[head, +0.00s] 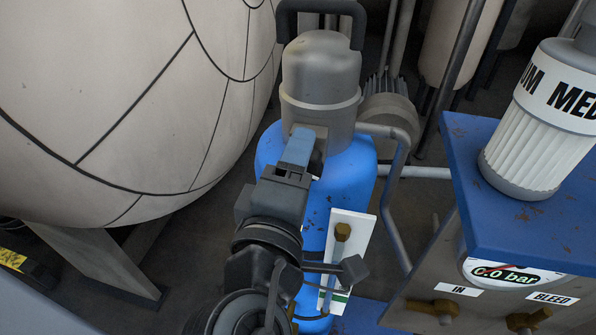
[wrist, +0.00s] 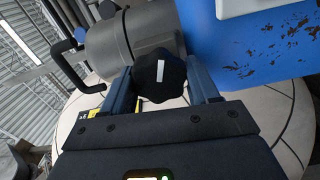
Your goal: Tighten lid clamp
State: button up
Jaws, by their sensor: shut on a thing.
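The blue vessel (head: 350,170) stands upright in the middle of the head view, with a grey lid (head: 320,75) on top and a black bar handle (head: 320,8) above it. My gripper (head: 303,140) reaches up to the lower front of the lid. In the wrist view, a black lobed clamp knob (wrist: 160,72) with a white mark sits at the lid's side. My gripper (wrist: 161,88) is shut on this knob, one blue finger on each side. In the head view the fingers mostly hide the knob.
A large pale tank (head: 110,90) fills the left. A blue cabinet (head: 500,185) with a white canister (head: 540,120), a pressure display (head: 505,273) and brass valves stands right. A white plate with a brass fitting (head: 342,232) is close beside my wrist. Grey pipe (head: 392,205) runs right of the vessel.

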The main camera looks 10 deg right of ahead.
jog(key=shift+f+m+b, duration=0.1)
jog(key=shift+m+b, duration=0.35)
jog(key=shift+m, duration=0.35)
jog(key=o, duration=1)
jog(key=shift+s, duration=0.1)
jog(key=b+v, duration=0.1)
jog(key=v, duration=0.6)
jog(key=shift+s+a, duration=0.1)
jog(key=shift+s, duration=0.2)
